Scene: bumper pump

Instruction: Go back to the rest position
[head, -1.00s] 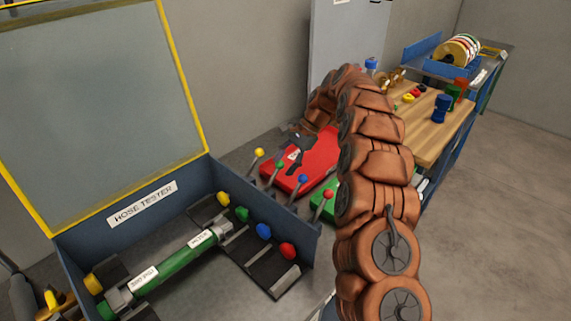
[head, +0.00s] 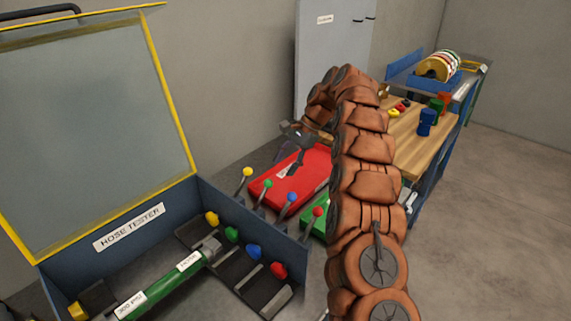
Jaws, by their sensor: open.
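My gripper (head: 290,158) hangs at the end of my brown arm, over the red panel (head: 309,172) behind the hose tester. It is small and dark in the picture, its fingers point down and to the left, and it holds nothing that I can see. My arm rises at the right of the middle, bends over at the top and hides part of the workbench and of the green panel (head: 313,223). I cannot tell how high the gripper is above the red panel.
The hose tester (head: 130,228), lid raised, fills the lower left, with a green hose (head: 165,285) inside. Levers with yellow, green, blue and red knobs stand along its right side. A wooden workbench (head: 430,135) with small coloured parts stands behind my arm. Open floor (head: 500,230) lies at the right.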

